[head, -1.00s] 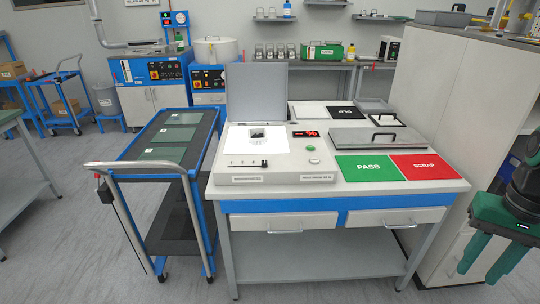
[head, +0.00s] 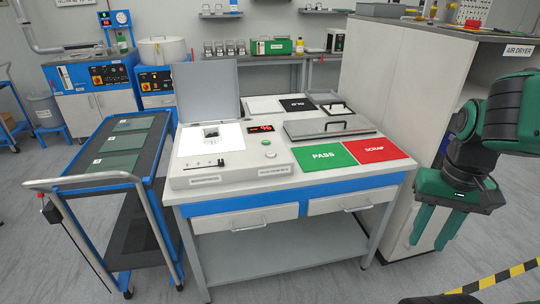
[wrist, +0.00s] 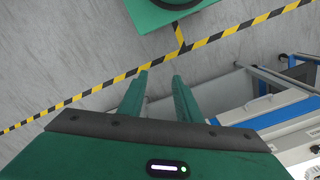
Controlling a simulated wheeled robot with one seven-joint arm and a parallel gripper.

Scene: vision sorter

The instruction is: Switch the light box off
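The light box (head: 190,176) stands on the left part of the workbench, with its grey lid raised behind it. Its white panel (head: 228,138) is brightly lit, with a small dark piece (head: 211,131) on it. My gripper (head: 433,230) hangs right of the bench, well away from the box, fingers pointing down. In the wrist view my gripper (wrist: 160,76) shows two separated fingers with nothing between them.
The workbench (head: 290,186) also carries green PASS (head: 324,155) and red SCRAP (head: 375,149) mats and a handled grey lid (head: 327,127). A trolley (head: 128,137) stands at left. A tall cabinet (head: 392,90) is behind the bench's right side. Floor in front is clear.

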